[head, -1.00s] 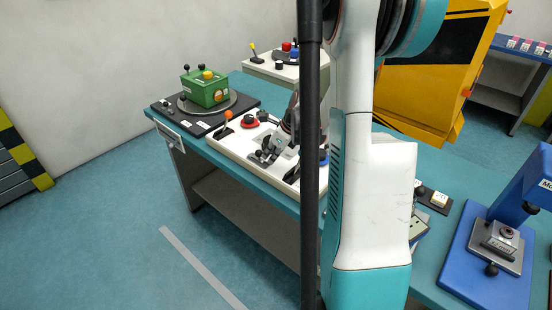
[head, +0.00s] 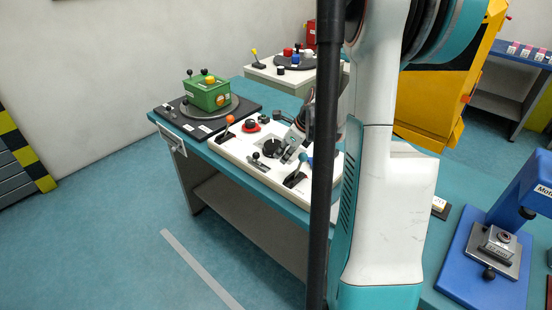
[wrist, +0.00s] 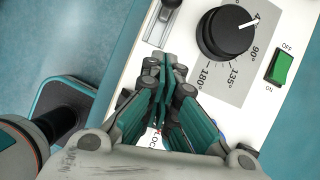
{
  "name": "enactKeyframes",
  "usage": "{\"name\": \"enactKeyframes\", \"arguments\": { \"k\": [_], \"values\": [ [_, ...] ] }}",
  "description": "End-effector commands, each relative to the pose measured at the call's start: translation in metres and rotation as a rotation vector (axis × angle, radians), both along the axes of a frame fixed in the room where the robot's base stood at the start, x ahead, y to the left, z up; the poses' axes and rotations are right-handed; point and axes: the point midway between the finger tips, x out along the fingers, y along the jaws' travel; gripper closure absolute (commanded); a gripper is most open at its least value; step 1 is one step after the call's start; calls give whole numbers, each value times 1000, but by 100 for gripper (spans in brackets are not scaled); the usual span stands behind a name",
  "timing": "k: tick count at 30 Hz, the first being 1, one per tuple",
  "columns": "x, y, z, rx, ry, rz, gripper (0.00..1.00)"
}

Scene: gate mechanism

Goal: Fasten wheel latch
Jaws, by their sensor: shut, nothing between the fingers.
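The white control panel (head: 228,151) lies on the teal bench. My gripper (head: 288,154) is just above the panel, behind and left of this lever.
A black dial (wrist: 225,34) and a green switch (wrist: 282,66) sit right of the fingers. A small slider (head: 258,161) and an orange lever (head: 230,120) are further left on the panel. A green box (head: 208,97) stands behind. My column and arm hide the panel's right end.

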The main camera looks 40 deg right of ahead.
Motion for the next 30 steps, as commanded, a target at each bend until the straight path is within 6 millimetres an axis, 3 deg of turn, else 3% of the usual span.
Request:
{"name": "enactKeyframes", "arguments": {
  "k": [3, 9, 30],
  "values": [
    [-11, -3, 24, 1, 0, -3, 100],
    [-20, -6, 42, 0, 0, -1, 100],
    [-22, -6, 46, 0, 0, -1, 100]
  ]
}}
